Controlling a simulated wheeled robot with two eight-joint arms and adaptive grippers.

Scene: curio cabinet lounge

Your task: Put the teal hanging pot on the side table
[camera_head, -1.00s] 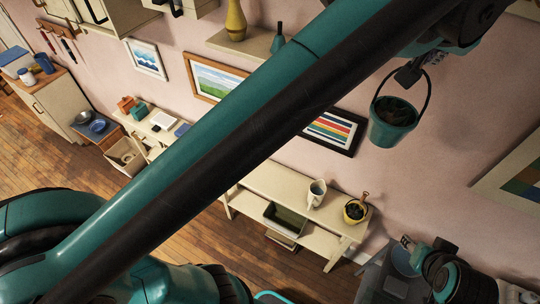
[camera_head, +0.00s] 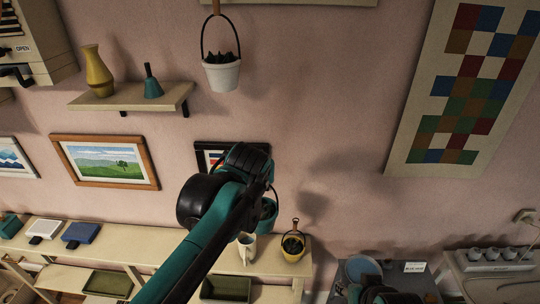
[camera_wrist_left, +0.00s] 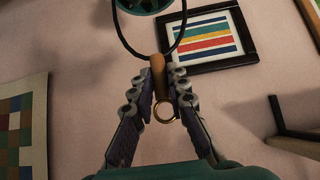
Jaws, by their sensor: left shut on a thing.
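The teal hanging pot (camera_head: 268,213) shows in the head view, partly hidden behind my left arm, above the cream table (camera_head: 150,240). In the left wrist view its teal rim (camera_wrist_left: 145,5) is at the top edge. My left gripper (camera_wrist_left: 160,92) is shut on the wooden grip (camera_wrist_left: 158,76) of the pot's dark handle. Its fingers are hidden in the head view. My right gripper (camera_head: 343,293) is low at the bottom edge, too small to read. A dark grey table (camera_head: 415,284) stands right of the cream one; I cannot tell which is the side table.
On the cream table are a white mug (camera_head: 246,248), a yellow pot (camera_head: 292,246), a blue book (camera_head: 81,234) and a white one (camera_head: 42,228). A white pot (camera_head: 221,74) hangs above. A wall shelf (camera_head: 135,98) juts out.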

